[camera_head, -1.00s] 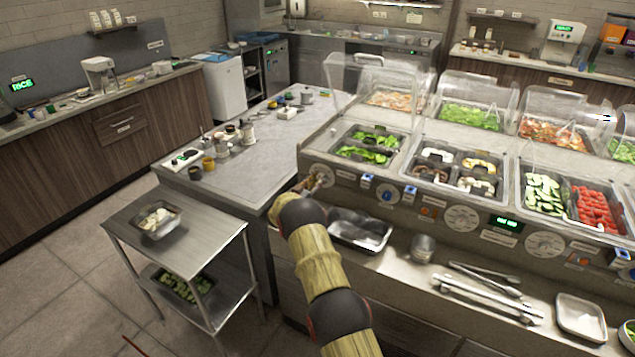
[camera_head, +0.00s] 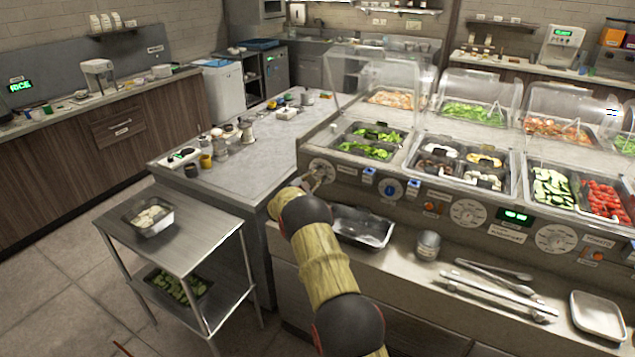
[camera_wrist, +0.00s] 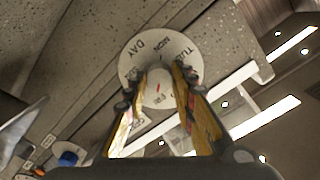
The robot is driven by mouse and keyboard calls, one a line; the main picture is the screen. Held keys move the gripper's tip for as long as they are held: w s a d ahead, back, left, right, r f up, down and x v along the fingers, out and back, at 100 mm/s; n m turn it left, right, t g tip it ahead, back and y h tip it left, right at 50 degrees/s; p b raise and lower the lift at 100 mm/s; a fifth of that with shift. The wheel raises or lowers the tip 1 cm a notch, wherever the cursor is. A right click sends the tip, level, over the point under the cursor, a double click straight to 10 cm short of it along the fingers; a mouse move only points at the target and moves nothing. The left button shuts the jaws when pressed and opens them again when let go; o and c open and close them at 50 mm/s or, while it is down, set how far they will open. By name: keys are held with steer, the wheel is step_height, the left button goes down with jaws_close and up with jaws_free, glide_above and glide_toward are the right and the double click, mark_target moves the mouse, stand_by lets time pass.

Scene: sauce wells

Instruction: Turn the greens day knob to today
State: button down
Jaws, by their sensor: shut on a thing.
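The greens day knob is a round pale dial (camera_head: 321,167) at the left end of the counter's front panel, below the leafy greens pans. In the wrist view its dial face (camera_wrist: 133,68) carries DAY, MON, TUE and FRI lettering and a small red mark near the centre. My gripper (camera_head: 313,181) is at this dial; in the wrist view its yellow-sided fingers (camera_wrist: 162,78) are on both sides of the knob's centre, shut on it. The fingers hide part of the lettering. I cannot read which day is set.
Blue knobs (camera_head: 388,188) and another round dial (camera_head: 468,213) are along the panel to the right. A metal pan (camera_head: 362,228), a cup (camera_head: 428,244) and tongs lie on the ledge below. A steel cart (camera_head: 187,222) stands at left. A green display (camera_head: 515,215) is too small to read.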

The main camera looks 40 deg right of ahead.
steer(key=m+b, duration=0.3)
steer(key=shift+f, duration=0.15)
steer(key=shift+m+b, duration=1.4)
steer(key=shift+m, duration=0.6)
steer(key=c, duration=1.5)
jaws_free()
steer(key=shift+s+a, duration=0.1)
steer(key=v, duration=1.1)
steer(key=shift+s+a+r, duration=0.2)
steer(key=shift+s+a, duration=0.05)
steer(key=shift+a, duration=0.05)
